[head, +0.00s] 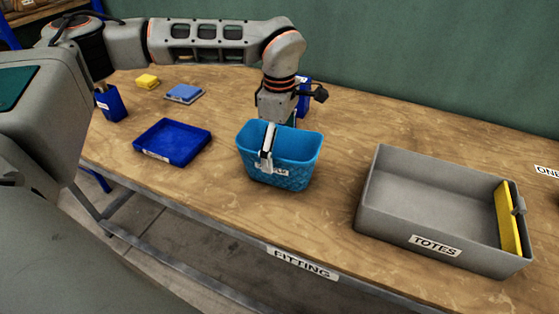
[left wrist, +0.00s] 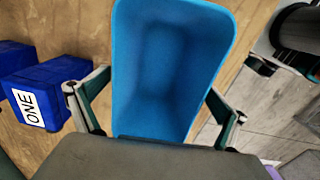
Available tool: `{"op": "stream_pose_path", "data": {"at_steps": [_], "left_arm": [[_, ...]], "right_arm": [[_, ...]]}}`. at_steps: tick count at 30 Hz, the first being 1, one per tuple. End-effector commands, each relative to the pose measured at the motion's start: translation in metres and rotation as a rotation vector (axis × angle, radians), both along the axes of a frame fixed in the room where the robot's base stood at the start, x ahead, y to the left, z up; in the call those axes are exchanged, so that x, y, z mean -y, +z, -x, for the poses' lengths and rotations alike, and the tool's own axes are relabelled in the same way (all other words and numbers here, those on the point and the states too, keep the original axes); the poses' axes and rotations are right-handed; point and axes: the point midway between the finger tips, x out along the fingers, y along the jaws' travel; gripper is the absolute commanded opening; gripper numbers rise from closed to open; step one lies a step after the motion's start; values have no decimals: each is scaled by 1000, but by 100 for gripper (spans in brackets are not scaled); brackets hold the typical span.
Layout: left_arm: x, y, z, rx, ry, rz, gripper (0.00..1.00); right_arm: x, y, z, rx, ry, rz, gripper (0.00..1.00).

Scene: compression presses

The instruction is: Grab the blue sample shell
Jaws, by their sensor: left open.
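The blue sample shell (head: 300,150) is an open-topped, textured bin standing upright on the wooden table, near its front edge. A white label on its front is partly covered by a finger. My left gripper (head: 272,138) is at the shell from above and open, with one finger in front of the shell's near wall. In the left wrist view the shell (left wrist: 170,65) looks empty. There my left gripper (left wrist: 158,112) has one finger on either side of it. Whether the fingers touch the walls I cannot tell. My right gripper is not in view.
A grey tote (head: 385,205) labelled TOTES, with a yellow panel (head: 508,220), stands right. A dark blue tray (head: 172,142) lies left. A blue box labelled ONE (left wrist: 45,90) is close to the shell.

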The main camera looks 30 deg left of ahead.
Motion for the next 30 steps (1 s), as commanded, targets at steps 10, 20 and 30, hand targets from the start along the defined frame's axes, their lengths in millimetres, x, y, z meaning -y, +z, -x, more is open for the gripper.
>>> {"op": "stream_pose_path", "data": {"at_steps": [10,20,30], "left_arm": [[0,-3,0,1,0,0,74],[0,-3,0,0,0,0,56],[0,19,-1,4,-1,0,56]], "right_arm": [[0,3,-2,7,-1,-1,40],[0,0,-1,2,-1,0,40],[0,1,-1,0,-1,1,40]]}}
